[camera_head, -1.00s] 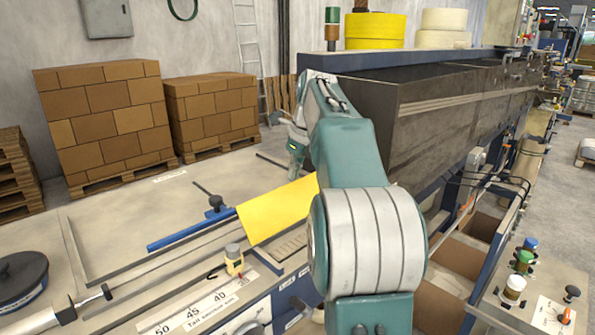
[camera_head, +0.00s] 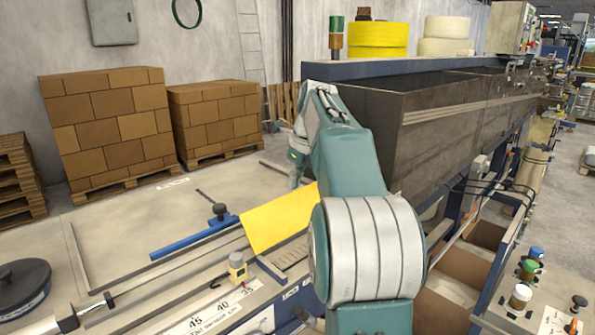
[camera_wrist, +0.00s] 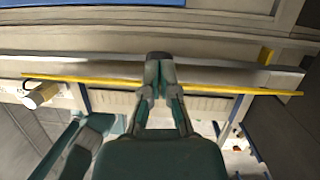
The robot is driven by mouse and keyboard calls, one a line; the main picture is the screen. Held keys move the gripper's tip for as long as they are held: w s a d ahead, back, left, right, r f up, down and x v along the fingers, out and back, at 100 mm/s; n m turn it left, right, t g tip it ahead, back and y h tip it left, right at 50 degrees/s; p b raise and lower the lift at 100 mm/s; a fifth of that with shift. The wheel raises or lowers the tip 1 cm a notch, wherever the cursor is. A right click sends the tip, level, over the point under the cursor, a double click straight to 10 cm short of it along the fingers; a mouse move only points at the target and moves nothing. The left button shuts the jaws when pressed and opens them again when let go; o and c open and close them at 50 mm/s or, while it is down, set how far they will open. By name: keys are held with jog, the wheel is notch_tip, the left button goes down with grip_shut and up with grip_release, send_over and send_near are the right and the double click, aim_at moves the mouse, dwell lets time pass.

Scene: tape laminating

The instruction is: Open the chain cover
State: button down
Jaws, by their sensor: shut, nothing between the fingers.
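The yellow panel (camera_head: 268,222), which appears to be the chain cover, stands raised at a tilt on the machine bed, left of my arm. In the wrist view the yellow panel (camera_wrist: 215,88) shows nearly edge-on as a long thin strip across the picture. My gripper (camera_wrist: 160,66) is shut and empty. Its fingertips overlap the strip near its middle and reach past it in the picture; I cannot tell whether they touch it.
A blue bar with a dark knob (camera_head: 218,213) lies left of the panel. A small yellow-and-white device (camera_head: 237,268) sits in front of it. The long grey machine housing (camera_head: 440,115) stands to the right behind my arm.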

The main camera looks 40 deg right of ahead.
aim_at(307, 199)
jog(key=v, duration=1.1)
jog(key=shift+r, duration=0.2)
jog(key=s+a+f+n+h, duration=0.1)
jog(key=s+a+f+n, duration=0.1)
jog(key=a+n, duration=0.65)
jog(key=s+a+f+n, duration=0.2)
jog(key=s+a+n, duration=0.1)
jog(key=a+n, duration=0.5)
jog(key=s+a+f+n+t, duration=0.1)
jog(key=s+a+f+n, duration=0.5)
jog(key=f+n, duration=0.3)
jog(key=s+a+f+n+t, duration=0.1)
jog(key=s+a+f+n, duration=0.5)
jog(key=s+f+n, duration=0.2)
notch_tip(307, 199, down, 2)
jog(key=shift+s+f+n+t, duration=0.1)
jog(key=shift+s+n+t, duration=0.25)
jog(key=shift+s, duration=0.45)
